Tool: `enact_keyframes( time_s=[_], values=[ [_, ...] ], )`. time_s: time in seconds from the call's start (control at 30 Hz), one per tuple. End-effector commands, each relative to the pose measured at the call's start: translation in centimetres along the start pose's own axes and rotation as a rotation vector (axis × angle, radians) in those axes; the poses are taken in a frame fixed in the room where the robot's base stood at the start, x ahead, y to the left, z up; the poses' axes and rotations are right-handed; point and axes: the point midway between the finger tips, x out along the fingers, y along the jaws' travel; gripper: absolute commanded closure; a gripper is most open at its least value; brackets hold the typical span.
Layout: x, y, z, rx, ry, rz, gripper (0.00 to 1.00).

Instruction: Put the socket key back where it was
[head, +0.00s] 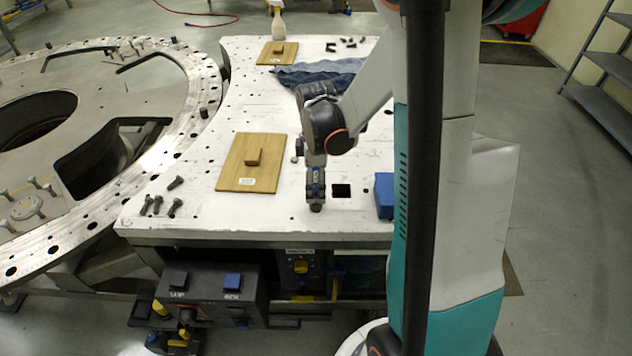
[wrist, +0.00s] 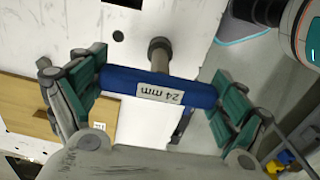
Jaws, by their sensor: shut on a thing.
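The socket key (wrist: 150,88) has a blue handle with a "24 mm" label and a grey shaft, seen in the wrist view. My gripper (wrist: 158,90) is shut on the handle, with a green-padded finger at each end. The shaft points away from the palm toward the white table top. In the head view my gripper (head: 316,186) is over the front part of the table (head: 240,222), pointing down. The key is mostly hidden there by the fingers. I cannot tell whether its tip touches the table. A dark square opening (head: 341,191) lies just right of my gripper.
A blue box (head: 384,196) stands right of the opening. A wooden board with a block (head: 235,180) lies to the left, with several loose bolts (head: 158,206) near it. A dark blue cloth (head: 320,76) lies behind. The large ring plate (head: 190,110) is at the left.

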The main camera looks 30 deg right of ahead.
Motion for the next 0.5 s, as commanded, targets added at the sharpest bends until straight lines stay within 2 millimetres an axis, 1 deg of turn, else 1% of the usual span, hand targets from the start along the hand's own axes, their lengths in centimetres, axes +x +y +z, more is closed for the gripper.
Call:
enact_keyframes(
  time_s=[0.2, 0.33, 0.37, 0.4, 0.5],
  values=[
    [-0.01, -0.03, 0.01, 0.0, 0.0, 0.0, 0.76],
    [0.37, -0.03, 0.01, 0.0, 0.0, 0.0, 0.76],
    [0.33, -0.02, 0.01, 0.0, 0.0, 0.0, 0.05],
    [0.27, -0.03, 0.01, 0.0, 0.0, 0.0, 0.0],
    [0.24, -0.03, 0.01, 0.0, 0.0, 0.0, 0.0]
  ],
)
